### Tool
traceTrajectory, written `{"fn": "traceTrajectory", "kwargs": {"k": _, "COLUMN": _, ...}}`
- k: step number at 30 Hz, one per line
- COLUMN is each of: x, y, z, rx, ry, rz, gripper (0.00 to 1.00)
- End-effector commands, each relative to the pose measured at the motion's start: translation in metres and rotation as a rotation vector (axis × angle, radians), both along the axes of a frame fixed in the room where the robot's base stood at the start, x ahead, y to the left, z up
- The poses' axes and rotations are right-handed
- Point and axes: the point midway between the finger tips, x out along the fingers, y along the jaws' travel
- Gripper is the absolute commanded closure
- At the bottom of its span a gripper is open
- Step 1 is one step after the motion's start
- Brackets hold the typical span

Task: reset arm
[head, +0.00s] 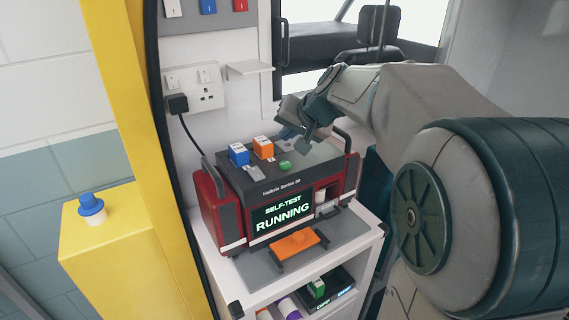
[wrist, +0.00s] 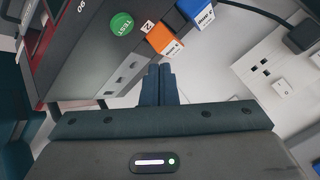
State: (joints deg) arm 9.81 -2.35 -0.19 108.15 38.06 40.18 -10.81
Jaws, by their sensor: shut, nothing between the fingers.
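My gripper (wrist: 158,84) is shut and empty, its two fingers together in the wrist view. In the head view my arm reaches in from the right, and the gripper end is over the back right of a red and black device (head: 208,190). The device's screen (head: 281,217) reads "SELF-TEST RUNNING". On its top are a blue block (head: 239,154), an orange block (head: 263,148) and a green button (head: 285,165). The wrist view shows the green TEST button (wrist: 121,25), the orange block (wrist: 163,39) and the blue block (wrist: 196,12). Contact between fingers and device cannot be told.
The device stands on a white shelf unit (head: 215,250), with an orange-handled piece (head: 295,243) at its front. A black plug with cable (head: 178,103) sits in a wall socket (head: 207,96). A yellow post (head: 118,80) and yellow box (head: 100,240) stand at left.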

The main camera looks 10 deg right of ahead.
Motion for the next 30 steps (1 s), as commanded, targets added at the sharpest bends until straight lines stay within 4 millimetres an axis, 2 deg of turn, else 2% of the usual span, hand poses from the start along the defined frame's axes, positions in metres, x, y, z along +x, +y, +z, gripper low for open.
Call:
{"fn": "traceTrajectory", "kwargs": {"k": 2, "x": 0.000, "y": 0.000, "z": 0.000, "rx": 0.000, "ry": 0.000, "rz": 0.000, "gripper": 1.00}}
{"fn": "traceTrajectory", "kwargs": {"k": 4, "x": -0.009, "y": 0.003, "z": -0.003, "rx": -0.012, "ry": 0.012, "rz": 0.011, "gripper": 1.00}}
{"fn": "traceTrajectory", "kwargs": {"k": 7, "x": -0.038, "y": 0.011, "z": -0.016, "rx": -0.058, "ry": 0.057, "rz": 0.048, "gripper": 1.00}}
{"fn": "traceTrajectory", "kwargs": {"k": 11, "x": -0.104, "y": 0.022, "z": -0.047, "rx": -0.164, "ry": 0.159, "rz": 0.125, "gripper": 1.00}}
{"fn": "traceTrajectory", "kwargs": {"k": 15, "x": -0.178, "y": 0.021, "z": -0.085, "rx": -0.299, "ry": 0.271, "rz": 0.202, "gripper": 1.00}}
{"fn": "traceTrajectory", "kwargs": {"k": 18, "x": -0.221, "y": 0.016, "z": -0.108, "rx": -0.382, "ry": 0.335, "rz": 0.243, "gripper": 1.00}}
{"fn": "traceTrajectory", "kwargs": {"k": 21, "x": -0.249, "y": 0.010, "z": -0.124, "rx": -0.444, "ry": 0.378, "rz": 0.271, "gripper": 1.00}}
{"fn": "traceTrajectory", "kwargs": {"k": 25, "x": -0.267, "y": 0.006, "z": -0.134, "rx": -0.485, "ry": 0.407, "rz": 0.286, "gripper": 1.00}}
{"fn": "traceTrajectory", "kwargs": {"k": 30, "x": -0.269, "y": 0.005, "z": -0.136, "rx": -0.491, "ry": 0.412, "rz": 0.288, "gripper": 1.00}}
